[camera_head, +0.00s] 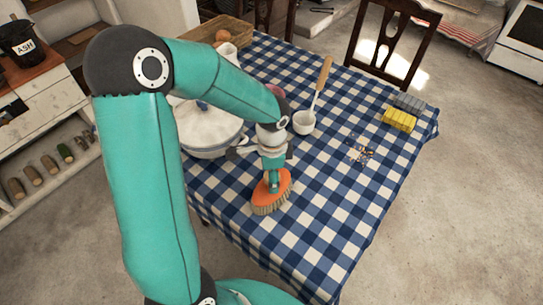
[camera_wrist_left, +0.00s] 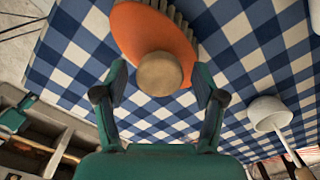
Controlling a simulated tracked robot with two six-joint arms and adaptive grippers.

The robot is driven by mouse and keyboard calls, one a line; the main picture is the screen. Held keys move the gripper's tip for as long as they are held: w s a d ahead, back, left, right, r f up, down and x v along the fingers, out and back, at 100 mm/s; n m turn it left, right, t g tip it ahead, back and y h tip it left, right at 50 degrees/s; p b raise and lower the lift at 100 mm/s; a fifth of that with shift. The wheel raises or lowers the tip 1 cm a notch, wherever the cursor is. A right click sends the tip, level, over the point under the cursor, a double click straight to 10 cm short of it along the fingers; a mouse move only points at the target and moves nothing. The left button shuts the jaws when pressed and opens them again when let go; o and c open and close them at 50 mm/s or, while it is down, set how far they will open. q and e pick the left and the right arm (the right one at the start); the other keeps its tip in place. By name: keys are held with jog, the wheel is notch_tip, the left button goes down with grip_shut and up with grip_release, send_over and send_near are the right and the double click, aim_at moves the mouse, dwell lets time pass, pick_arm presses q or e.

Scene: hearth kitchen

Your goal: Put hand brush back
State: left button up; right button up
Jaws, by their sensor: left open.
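The hand brush (camera_head: 268,201) has an orange oval back, pale bristles and a round wooden knob. It appears to rest bristles down on the checked tablecloth, near the table's left front edge. My left gripper (camera_head: 272,183) is right above it. In the left wrist view the brush's orange back (camera_wrist_left: 140,32) is at the top. The wooden knob (camera_wrist_left: 160,74) lies between the open fingers of my left gripper (camera_wrist_left: 160,80), with a visible gap on both sides. My right gripper is in neither view.
A white pot (camera_head: 208,130) stands left of my gripper. A white ladle (camera_head: 304,121) with a wooden handle lies behind. Crumbs (camera_head: 362,153), a yellow sponge (camera_head: 399,119) and a grey block (camera_head: 409,103) are at right. The front right of the table (camera_head: 330,210) is clear.

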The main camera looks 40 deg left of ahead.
pick_arm(q)
notch_tip(320, 180, up, 10)
dwell(0.4)
jog(key=shift+r+p, duration=0.1)
jog(key=shift+p, duration=0.2)
